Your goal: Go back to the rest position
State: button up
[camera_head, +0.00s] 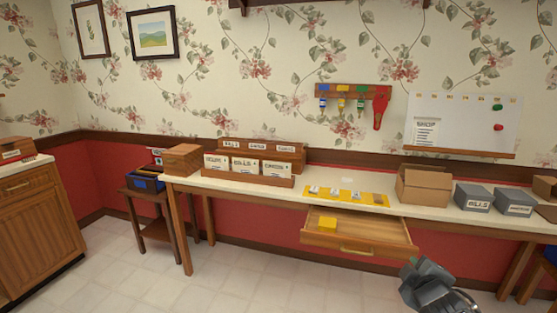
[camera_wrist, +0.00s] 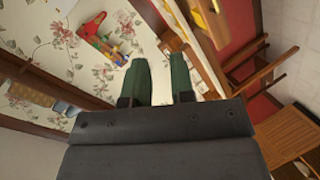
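My gripper (camera_head: 416,264) is at the lower right of the head view, dark grey, in front of the desk and just right of the open drawer. In the wrist view its two green fingers (camera_wrist: 160,66) stand apart with nothing between them. The wooden drawer (camera_head: 375,234) is pulled out below the desk top, and a yellow block (camera_head: 327,223) lies inside at its left. The gripper appears apart from the drawer.
The long desk (camera_head: 215,185) carries a wooden organizer (camera_head: 220,172), a yellow mat (camera_head: 372,199), an open cardboard box (camera_head: 425,187) and grey boxes (camera_head: 473,197). A key rack (camera_head: 340,90) hangs above. The tiled floor (camera_head: 230,280) in front is clear.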

jog(key=s+a+r+m+g+y+p, duration=0.2)
jog(key=s+a+r+m+g+p, duration=0.2)
jog(key=s+a+m+g+p, duration=0.1)
jog(key=s+a+r+m+g+y+p, duration=0.1)
jog(key=s+a+r+m+g+p, duration=0.3)
jog(key=a+p, duration=0.4)
jog(key=shift+s+a+r+m+g+y, duration=0.25)
jog(key=shift+s+a+m+g+y, duration=0.2)
jog(key=shift+s+a, duration=0.45)
